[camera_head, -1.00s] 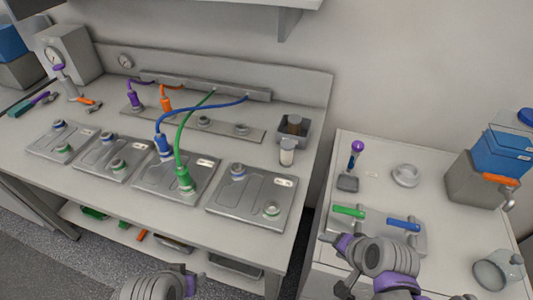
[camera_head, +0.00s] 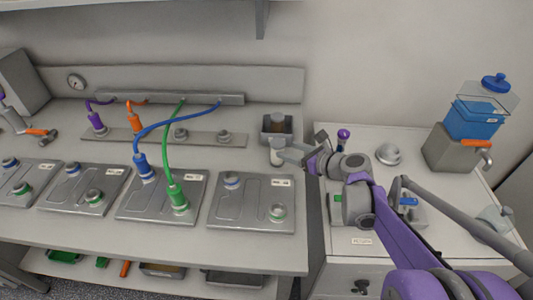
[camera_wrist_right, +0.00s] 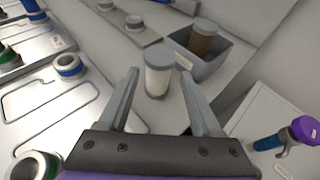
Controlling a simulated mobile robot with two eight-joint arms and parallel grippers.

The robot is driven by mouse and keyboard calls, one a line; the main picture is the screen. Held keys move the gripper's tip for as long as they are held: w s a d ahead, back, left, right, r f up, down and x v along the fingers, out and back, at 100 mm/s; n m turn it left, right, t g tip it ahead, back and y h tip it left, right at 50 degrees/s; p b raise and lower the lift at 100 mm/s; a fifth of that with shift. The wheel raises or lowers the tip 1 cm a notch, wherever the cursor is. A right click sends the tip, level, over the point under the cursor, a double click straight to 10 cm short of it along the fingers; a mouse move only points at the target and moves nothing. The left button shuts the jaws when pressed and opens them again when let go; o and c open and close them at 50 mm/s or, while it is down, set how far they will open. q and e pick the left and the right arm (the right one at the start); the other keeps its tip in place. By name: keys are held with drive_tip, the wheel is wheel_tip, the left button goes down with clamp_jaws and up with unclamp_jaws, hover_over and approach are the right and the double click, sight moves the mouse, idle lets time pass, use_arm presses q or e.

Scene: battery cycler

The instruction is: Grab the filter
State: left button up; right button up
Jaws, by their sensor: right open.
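A white cylindrical filter with a grey cap (camera_head: 277,155) stands upright on the bench near its right edge; it also shows in the right wrist view (camera_wrist_right: 158,80). My right gripper (camera_head: 288,152) is open, reaching in from the right with its fingers pointed at this filter. In the right wrist view the filter stands just ahead, between the lines of the two open fingers (camera_wrist_right: 159,75); I cannot tell whether the tips flank it. A second, brown cylinder with a grey cap (camera_wrist_right: 203,37) sits in a grey box (camera_wrist_right: 196,65) behind it.
Flat plates with ringed ports, the nearest being the right one (camera_head: 250,204), lie left of the filter. Green and blue cables (camera_head: 166,140) arch over the bench. A side cabinet (camera_head: 362,240) holds a purple-topped tool (camera_head: 343,138) and a blue-filled container (camera_head: 472,120).

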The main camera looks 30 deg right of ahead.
sight(284, 149)
drive_tip(key=x, duration=0.4)
drive_tip(key=shift+s+f, duration=0.1)
drive_tip(key=x, duration=0.5)
drive_tip(key=shift+w+a+f, duration=0.15)
drive_tip(key=shift+w+a, duration=0.05)
drive_tip(key=shift+w, duration=0.1)
drive_tip(key=c, duration=1)
